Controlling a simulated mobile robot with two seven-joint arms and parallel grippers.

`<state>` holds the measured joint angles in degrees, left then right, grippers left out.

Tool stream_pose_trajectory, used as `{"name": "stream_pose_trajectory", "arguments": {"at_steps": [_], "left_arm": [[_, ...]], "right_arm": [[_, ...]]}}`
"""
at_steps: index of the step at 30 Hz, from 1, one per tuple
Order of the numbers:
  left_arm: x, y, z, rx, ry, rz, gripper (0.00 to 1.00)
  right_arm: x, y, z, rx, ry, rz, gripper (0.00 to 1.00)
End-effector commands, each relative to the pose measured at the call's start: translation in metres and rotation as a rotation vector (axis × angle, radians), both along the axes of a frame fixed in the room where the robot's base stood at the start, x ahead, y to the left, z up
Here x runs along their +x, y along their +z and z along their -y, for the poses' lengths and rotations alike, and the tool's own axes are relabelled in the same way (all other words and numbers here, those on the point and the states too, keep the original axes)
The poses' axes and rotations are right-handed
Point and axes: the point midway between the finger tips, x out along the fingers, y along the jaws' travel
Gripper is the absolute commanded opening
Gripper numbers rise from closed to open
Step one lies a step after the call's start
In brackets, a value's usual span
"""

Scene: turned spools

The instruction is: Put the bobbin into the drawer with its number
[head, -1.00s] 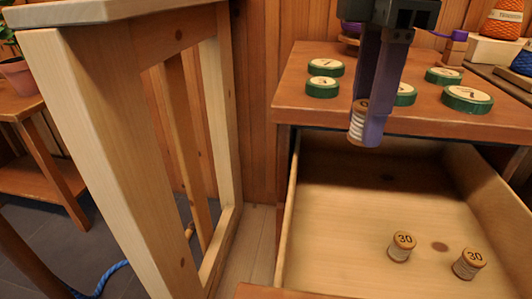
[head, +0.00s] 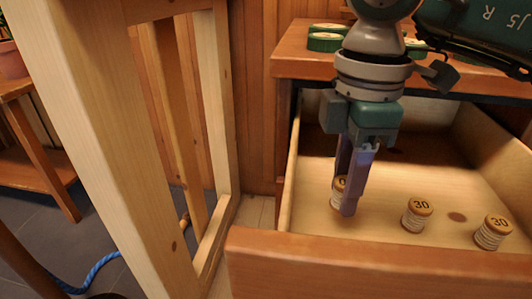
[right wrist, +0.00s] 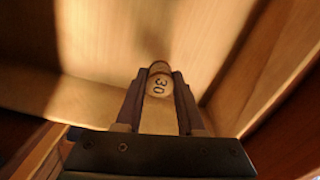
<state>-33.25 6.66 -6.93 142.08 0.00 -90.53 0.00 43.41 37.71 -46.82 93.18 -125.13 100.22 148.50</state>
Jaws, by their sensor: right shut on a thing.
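My right gripper (head: 350,205) reaches down into the open drawer (head: 375,261). It is shut on a bobbin (head: 337,194) with pale thread and wooden ends, partly hidden by the fingers in the head view. Two more bobbins marked 30 stand upright in the drawer, one in the middle (head: 417,214) and one at the right (head: 492,232). I cannot tell whether the held bobbin touches the drawer floor. My left gripper is not in view.
A pale wooden frame (head: 95,130) stands left of the drawer. Bare drawer floor (head: 410,180) lies behind the standing bobbins.

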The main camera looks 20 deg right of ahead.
Motion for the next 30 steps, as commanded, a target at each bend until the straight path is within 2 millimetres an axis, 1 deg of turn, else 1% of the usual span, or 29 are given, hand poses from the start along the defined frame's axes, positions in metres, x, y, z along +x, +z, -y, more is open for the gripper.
{"name": "stream_pose_trajectory", "arguments": {"at_steps": [1,3,4,12,16,17,24,30], "left_arm": [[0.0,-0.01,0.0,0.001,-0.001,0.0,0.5],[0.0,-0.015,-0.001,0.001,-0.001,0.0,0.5],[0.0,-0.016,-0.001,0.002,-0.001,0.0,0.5],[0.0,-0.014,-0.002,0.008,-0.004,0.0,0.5],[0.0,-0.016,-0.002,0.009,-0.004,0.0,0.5],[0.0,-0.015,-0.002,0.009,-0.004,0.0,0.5],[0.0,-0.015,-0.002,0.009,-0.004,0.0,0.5],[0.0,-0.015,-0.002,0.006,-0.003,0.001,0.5]], "right_arm": [[-0.001,-0.017,0.0,-0.001,-0.001,-0.004,0.0],[-0.001,-0.028,0.0,0.0,-0.001,-0.002,0.0],[-0.001,-0.031,0.0,0.0,0.0,-0.002,0.0],[0.0,-0.031,0.0,0.0,0.001,0.0,0.0],[0.0,-0.035,0.0,0.0,0.0,-0.001,0.0],[0.0,-0.034,0.0,0.0,0.0,0.0,0.4],[0.0,-0.034,0.0,-0.001,0.0,-0.001,0.67],[0.0,-0.034,0.0,-0.001,0.0,-0.001,0.68]]}}
